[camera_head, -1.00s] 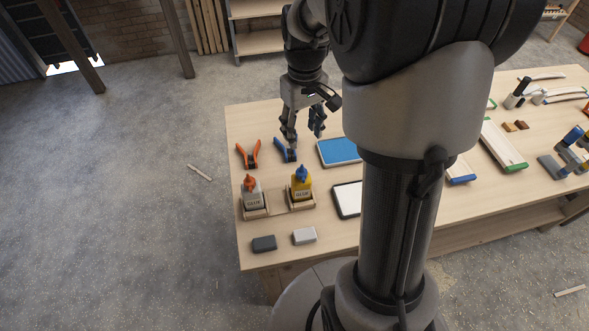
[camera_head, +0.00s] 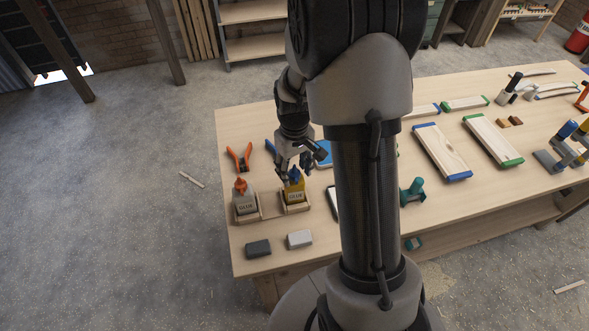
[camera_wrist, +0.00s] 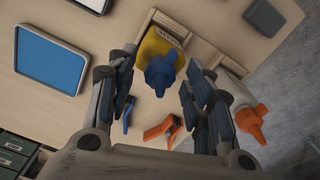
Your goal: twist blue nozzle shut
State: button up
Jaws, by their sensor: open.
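The blue nozzle (camera_head: 295,176) tops a yellow glue bottle (camera_head: 296,197) standing upright in a wooden holder near the table's left end. In the wrist view the blue nozzle (camera_wrist: 160,74) lies between my gripper's two fingers, with the yellow bottle (camera_wrist: 158,45) beyond it. My gripper (camera_head: 290,172) is right above the bottle, pointing down. In the wrist view my gripper (camera_wrist: 158,95) is open, with a gap on each side of the nozzle. I cannot tell how far the nozzle is turned.
A glue bottle with an orange nozzle (camera_head: 240,186) stands close on the left. A blue tray (camera_head: 323,153) lies at the right. Dark (camera_head: 258,247) and light (camera_head: 299,239) blocks lie in front.

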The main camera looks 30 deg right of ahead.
jog(key=shift+c, duration=0.4)
jog(key=c, duration=1)
jog(key=shift+o, duration=0.2)
jog(key=shift+m, duration=0.3)
jog(key=o, duration=1)
jog(key=shift+o, duration=0.2)
jog(key=shift+r, duration=0.1)
notch_tip(320, 180, up, 12)
